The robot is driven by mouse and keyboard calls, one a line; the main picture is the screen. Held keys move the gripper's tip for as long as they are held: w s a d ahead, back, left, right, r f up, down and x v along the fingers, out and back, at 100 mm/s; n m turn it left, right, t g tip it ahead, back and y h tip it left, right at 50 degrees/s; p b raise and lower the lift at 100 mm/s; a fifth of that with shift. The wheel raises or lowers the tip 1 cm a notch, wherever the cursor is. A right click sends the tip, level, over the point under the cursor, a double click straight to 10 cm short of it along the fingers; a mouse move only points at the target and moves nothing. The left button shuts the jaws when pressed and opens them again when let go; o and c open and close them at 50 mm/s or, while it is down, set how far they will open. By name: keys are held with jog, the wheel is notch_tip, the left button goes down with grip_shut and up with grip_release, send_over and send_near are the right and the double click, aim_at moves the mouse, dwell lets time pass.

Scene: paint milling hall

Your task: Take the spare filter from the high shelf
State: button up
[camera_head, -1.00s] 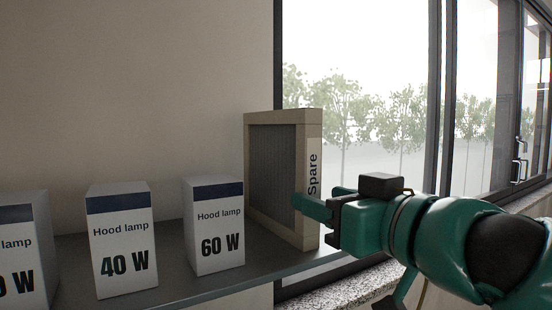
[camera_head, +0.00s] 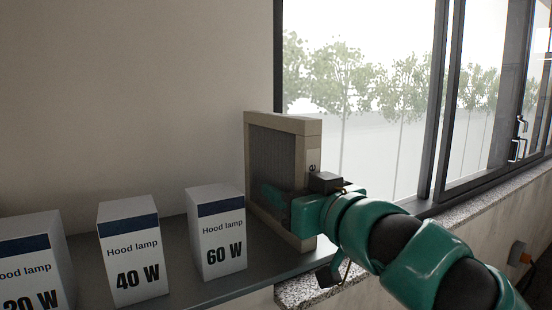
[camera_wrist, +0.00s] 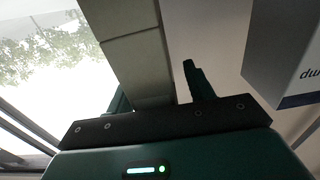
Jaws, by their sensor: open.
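The spare filter (camera_head: 272,150), a pleated panel in a beige frame, stands upright at the right end of the high shelf (camera_head: 237,284). My gripper (camera_head: 289,197) is at the filter's near edge and covers most of its "Spare" label. One finger lies along the pleated face; the other is hidden behind the frame in the head view. In the wrist view, the filter's frame (camera_wrist: 136,55) runs between the two open fingers of my gripper (camera_wrist: 158,88). I cannot tell whether either finger touches it.
Several white hood lamp boxes stand left of the filter, including the 60 W box (camera_head: 217,235) and the 40 W box (camera_head: 133,250). A box (camera_wrist: 285,50) shows close to the right finger in the wrist view. A window (camera_head: 365,100) and granite sill (camera_head: 420,222) lie to the right.

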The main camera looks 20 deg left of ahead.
jog(key=shift+w+a, duration=0.25)
grip_shut()
jog(key=shift+r, duration=0.15)
jog(key=shift+r+b, duration=0.7)
jog(key=shift+b, duration=0.25)
jog(key=s+d+r, duration=0.3)
jog(key=s+r, duration=0.8)
jog(key=s, duration=0.2)
jog(key=shift+s+r+p, duration=0.2)
jog(key=shift+s+p, duration=0.15)
jog(key=shift+s, duration=0.05)
